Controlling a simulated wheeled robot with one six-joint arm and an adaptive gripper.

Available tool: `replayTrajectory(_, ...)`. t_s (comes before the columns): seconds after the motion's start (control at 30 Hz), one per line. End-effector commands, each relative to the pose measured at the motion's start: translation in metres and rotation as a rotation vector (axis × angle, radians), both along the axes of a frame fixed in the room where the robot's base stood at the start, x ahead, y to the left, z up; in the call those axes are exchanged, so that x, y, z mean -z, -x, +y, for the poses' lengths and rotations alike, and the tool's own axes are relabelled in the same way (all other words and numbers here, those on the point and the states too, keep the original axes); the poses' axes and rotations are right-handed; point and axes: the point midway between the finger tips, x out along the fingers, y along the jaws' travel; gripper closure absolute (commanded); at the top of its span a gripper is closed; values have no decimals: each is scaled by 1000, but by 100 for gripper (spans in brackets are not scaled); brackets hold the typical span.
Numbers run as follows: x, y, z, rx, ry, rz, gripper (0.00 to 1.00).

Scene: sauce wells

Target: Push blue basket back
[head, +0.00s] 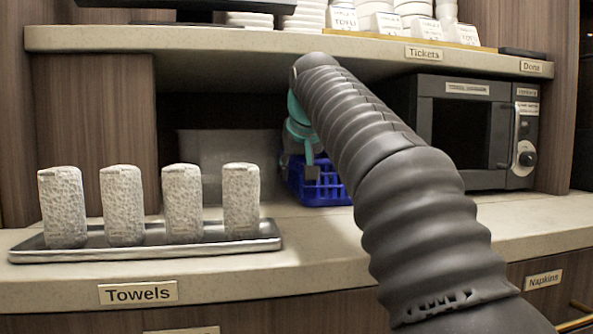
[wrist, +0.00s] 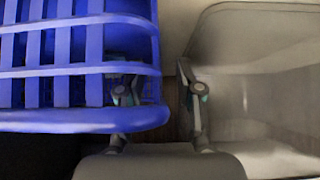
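The blue basket (head: 318,188) stands on the counter in the recess under the shelf, partly hidden behind my arm. In the wrist view the blue basket (wrist: 75,118) fills the upper left, with slatted sides and a thick rim. My gripper (wrist: 158,94) is open, its two fingers apart. The left finger overlaps the basket's right end; I cannot tell whether it touches. The right finger is clear of the basket, with a narrow gap between. In the head view my gripper (head: 308,150) is at the basket, mostly hidden by the arm.
A grey translucent bin (head: 215,155) stands left of the basket in the head view; it is close to the right finger in the wrist view (wrist: 265,95). A microwave (head: 470,130) is right. A tray (head: 150,250) of rolled towels is front left. The shelf (head: 250,42) hangs above.

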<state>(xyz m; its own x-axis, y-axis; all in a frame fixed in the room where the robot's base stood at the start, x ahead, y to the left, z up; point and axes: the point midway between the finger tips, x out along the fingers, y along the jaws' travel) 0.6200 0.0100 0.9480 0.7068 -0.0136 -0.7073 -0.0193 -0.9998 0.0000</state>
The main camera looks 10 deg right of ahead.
Motion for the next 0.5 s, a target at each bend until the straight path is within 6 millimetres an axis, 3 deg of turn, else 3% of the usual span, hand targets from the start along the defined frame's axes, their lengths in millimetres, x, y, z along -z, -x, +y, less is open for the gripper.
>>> replayTrajectory(0.27,-6,5,-1,1,0,-2,65)
replayTrajectory(0.5,-34,33,0,0,0,-4,65)
